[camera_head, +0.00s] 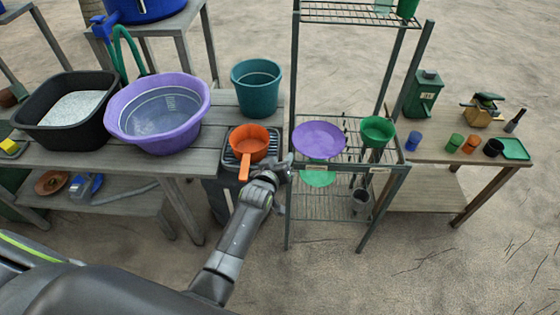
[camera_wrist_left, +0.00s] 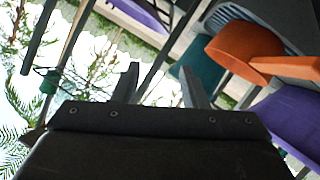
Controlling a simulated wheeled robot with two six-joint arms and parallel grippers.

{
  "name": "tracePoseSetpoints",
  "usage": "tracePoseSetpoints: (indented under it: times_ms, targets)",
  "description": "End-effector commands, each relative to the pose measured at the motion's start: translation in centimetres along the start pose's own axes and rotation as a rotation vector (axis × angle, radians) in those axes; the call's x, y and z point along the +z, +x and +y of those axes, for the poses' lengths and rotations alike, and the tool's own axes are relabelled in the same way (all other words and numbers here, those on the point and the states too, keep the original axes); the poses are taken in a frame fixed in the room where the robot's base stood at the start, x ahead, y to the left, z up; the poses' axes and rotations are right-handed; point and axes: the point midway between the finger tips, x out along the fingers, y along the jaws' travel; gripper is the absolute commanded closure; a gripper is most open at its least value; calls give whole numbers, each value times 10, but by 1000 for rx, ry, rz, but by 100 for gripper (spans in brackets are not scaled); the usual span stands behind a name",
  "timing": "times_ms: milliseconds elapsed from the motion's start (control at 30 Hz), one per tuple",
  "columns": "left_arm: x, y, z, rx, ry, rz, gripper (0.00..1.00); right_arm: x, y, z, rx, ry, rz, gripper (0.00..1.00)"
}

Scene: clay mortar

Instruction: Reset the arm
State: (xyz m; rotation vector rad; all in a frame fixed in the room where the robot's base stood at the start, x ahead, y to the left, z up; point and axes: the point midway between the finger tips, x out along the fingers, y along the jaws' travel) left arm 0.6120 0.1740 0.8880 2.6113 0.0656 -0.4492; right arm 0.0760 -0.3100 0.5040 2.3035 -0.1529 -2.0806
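My left arm reaches forward in the head view, with its left gripper (camera_head: 284,168) just right of the orange pan (camera_head: 249,142) and near the left post of the metal shelf rack. In the left wrist view the two fingers (camera_wrist_left: 160,83) stand apart with nothing between them. The orange pan sits on a dark grated stove on the bench, its handle pointing to the front; it also shows in the left wrist view (camera_wrist_left: 245,52), beside the gripper. My right gripper is in neither view.
The metal shelf rack (camera_head: 290,215) holds a purple plate (camera_head: 319,137) and a green pot (camera_head: 377,130). A teal bucket (camera_head: 257,90), a purple basin (camera_head: 158,140) and a black tub (camera_head: 42,138) stand on the left bench. A table with small cups is at right. Open sand lies in front.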

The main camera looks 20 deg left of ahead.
Motion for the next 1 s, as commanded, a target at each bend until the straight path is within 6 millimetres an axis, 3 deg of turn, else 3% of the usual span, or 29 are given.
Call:
tracePoseSetpoints:
  times_ms: [433,567,667,767,867,1000]
  targets:
    - [0,0,0,0,1,0,61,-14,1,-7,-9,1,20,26]
    - [18,-1,-14,-21,18,-32,61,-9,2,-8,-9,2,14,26]
    - [56,-7,-44,-63,57,-103,61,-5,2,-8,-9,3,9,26]
    - [112,-23,-88,-121,110,-210,61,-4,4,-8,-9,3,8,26]
    - [169,-49,-134,-176,168,-325,61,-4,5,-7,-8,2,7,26]
    - [243,-99,-196,-246,241,-489,61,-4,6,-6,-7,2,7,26]
